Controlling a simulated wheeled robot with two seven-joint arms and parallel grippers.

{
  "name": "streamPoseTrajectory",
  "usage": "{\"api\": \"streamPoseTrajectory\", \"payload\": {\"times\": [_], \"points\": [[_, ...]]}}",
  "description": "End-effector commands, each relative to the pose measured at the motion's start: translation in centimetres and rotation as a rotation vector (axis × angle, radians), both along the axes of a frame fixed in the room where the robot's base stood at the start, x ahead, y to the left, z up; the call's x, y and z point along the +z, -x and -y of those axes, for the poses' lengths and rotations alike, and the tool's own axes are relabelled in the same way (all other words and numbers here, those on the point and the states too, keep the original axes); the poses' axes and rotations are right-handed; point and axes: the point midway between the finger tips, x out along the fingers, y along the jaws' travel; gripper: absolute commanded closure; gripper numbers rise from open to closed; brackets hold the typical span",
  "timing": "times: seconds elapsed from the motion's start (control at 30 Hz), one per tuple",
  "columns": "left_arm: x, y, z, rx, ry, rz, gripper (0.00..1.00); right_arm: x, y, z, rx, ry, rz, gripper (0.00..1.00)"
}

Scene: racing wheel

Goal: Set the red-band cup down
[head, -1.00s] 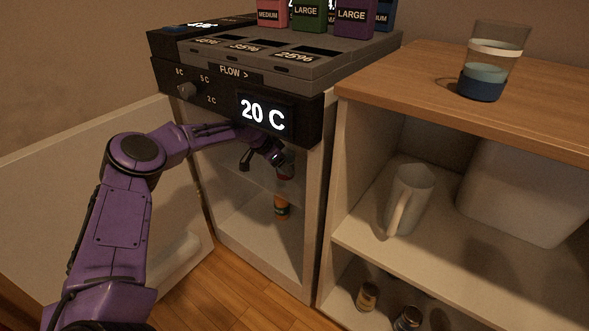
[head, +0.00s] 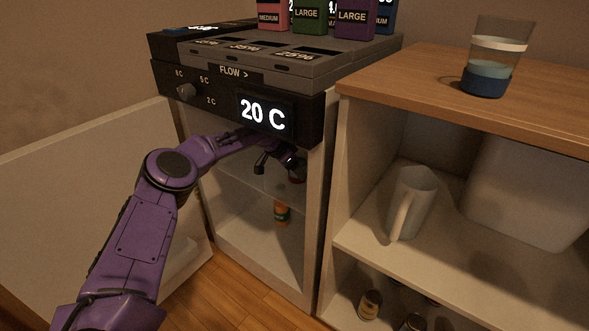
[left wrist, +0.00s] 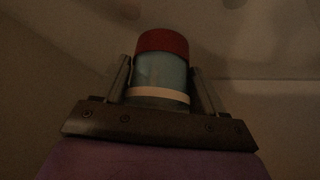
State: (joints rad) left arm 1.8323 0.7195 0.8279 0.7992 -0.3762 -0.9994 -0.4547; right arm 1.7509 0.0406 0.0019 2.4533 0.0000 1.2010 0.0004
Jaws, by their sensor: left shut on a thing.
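The red-band cup (left wrist: 162,68) is a clear cup with bluish contents, a broad red band at its far end and a pale stripe nearer my palm. My left gripper (left wrist: 160,80) is shut on it, one finger on each side. In the head view my left gripper (head: 284,163) reaches inside the open cabinet below the display. There only a small dark red part of the cup (head: 297,178) shows beneath the gripper, near the level of the inner shelf. I cannot tell whether the cup touches the shelf. My right gripper is not in view.
The cabinet door (head: 85,190) is open at left. A blue-banded cup (head: 490,70) stands on the wooden counter (head: 430,85).

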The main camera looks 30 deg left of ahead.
Motion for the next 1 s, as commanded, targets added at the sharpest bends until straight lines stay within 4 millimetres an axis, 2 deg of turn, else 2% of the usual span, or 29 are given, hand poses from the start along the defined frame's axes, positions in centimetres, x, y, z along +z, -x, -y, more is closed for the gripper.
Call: {"api": "streamPoseTrajectory", "payload": {"times": [0.1,0.13,0.2,0.5,0.63,0.67,1.0], "points": [[-0.2,0.0,0.0,0.001,0.001,0.001,0.75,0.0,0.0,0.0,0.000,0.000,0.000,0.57],[-0.3,0.0,0.0,0.000,0.000,0.000,0.23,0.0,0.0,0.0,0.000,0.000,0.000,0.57],[-0.3,0.0,0.0,0.000,0.000,0.000,0.04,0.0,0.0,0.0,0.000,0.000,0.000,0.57],[-0.1,0.0,0.0,0.000,0.000,0.001,0.04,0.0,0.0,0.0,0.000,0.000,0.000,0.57],[1.9,0.8,-0.5,0.000,0.000,0.000,0.04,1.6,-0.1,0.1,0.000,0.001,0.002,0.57],[1.5,1.4,-0.9,0.001,0.000,-0.001,0.04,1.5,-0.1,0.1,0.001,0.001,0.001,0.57],[1.5,8.9,-4.5,0.001,0.006,0.002,0.04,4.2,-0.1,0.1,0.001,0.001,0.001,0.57]]}}
